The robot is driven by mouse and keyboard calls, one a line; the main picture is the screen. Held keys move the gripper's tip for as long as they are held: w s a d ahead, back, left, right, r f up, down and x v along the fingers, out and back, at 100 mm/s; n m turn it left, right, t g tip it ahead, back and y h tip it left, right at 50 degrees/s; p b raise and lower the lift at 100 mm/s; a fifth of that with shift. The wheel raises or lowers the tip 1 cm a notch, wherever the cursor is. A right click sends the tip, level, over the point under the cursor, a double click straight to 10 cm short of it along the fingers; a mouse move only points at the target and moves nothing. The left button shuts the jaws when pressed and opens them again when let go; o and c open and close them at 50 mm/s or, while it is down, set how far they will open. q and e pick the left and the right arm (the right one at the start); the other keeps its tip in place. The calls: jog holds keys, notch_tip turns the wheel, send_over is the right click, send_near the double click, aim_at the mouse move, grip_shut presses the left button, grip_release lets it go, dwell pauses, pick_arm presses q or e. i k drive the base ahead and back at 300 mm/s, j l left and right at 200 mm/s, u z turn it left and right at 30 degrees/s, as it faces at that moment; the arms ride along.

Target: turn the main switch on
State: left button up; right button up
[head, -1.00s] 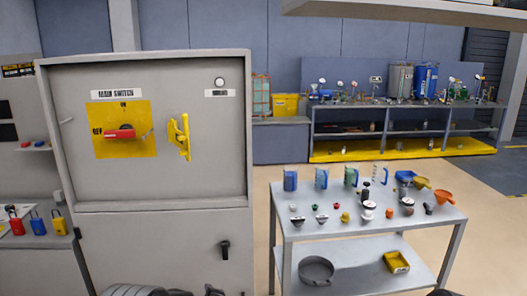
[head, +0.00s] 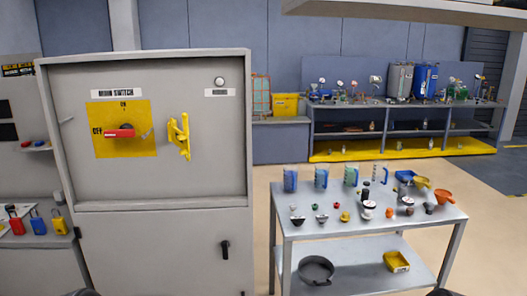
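The main switch is a red handle (head: 118,133) on a yellow plate (head: 140,112) on the grey cabinet (head: 215,180). The handle lies level, with its red end toward the OFF mark at the left. The ON mark is at the top of the plate. A "MAIN SWITCH" label (head: 126,94) is above. A yellow clasp-like part (head: 179,138) hangs on the panel to the right of the plate, apart from the handle. Neither gripper shows; only small dark pieces appear at the bottom edge, and I cannot tell what they are.
A grey table (head: 385,232) with jugs, funnels and caps stands right of the cabinet. Several padlocks (head: 38,226) are on a surface at the left. A black latch (head: 225,249) is on the lower cabinet door. A workbench (head: 400,103) stands at the back. The space before the switch panel is clear.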

aim_at(126, 131)
jog(key=l+u, duration=0.1)
jog(key=u, duration=0.65)
jog(key=i+l+u, duration=0.15)
jog(key=l+u, duration=0.3)
jog(key=l, duration=0.4)
jog(key=l+u, duration=0.5)
jog(key=l, duration=1.2)
jog(key=k, duration=0.05)
